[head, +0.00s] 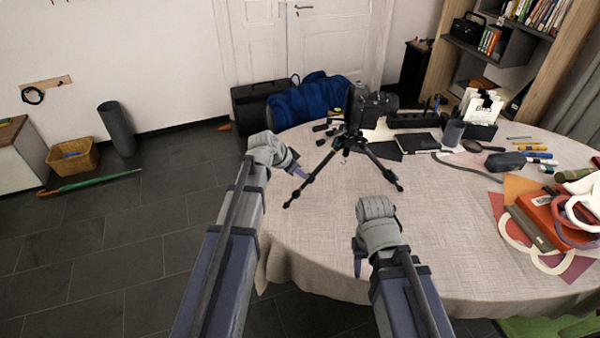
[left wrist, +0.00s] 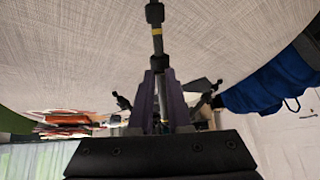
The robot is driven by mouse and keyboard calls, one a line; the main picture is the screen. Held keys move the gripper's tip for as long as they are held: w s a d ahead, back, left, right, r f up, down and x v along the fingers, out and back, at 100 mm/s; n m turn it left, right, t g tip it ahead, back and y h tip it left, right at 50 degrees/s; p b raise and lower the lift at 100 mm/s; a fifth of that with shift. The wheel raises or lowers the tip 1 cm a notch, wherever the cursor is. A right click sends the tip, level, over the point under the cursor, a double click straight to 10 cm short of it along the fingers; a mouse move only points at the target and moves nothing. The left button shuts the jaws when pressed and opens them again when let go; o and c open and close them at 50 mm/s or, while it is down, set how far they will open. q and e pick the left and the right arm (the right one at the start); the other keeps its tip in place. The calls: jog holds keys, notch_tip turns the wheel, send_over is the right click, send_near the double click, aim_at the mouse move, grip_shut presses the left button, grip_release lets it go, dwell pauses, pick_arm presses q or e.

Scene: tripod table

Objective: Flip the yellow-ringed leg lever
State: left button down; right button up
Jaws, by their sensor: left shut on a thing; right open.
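A black tripod (head: 347,142) stands on the round table with its legs spread. In the left wrist view one tripod leg (left wrist: 158,45) runs down between my fingers, with a yellow ring (left wrist: 157,31) between two black leg clamps. My left gripper (head: 299,171) is at the leg on the tripod's left side. In the left wrist view its purple fingers (left wrist: 164,80) are shut on the leg at the black clamp (left wrist: 160,63) nearer to me. The lever's exact position is too small to tell. My right gripper (head: 358,262) is open and empty at the table's front edge.
A dark pouch (head: 505,161), pens (head: 538,154) and an orange-red box (head: 545,222) lie to the right. A blue bag (head: 308,100) is behind the table. The tabletop between my grippers is clear.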

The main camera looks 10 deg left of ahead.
pick_arm(q)
jog(key=shift+w+d+r+p, duration=0.4)
jog(key=shift+w+r, duration=0.05)
jog(key=shift+r, duration=0.05)
dwell(1.2)
jog(key=c, duration=1)
grip_release()
jog(key=p+v, duration=0.5)
jog(key=v, duration=0.1)
jog(key=shift+s, duration=0.1)
dwell(0.4)
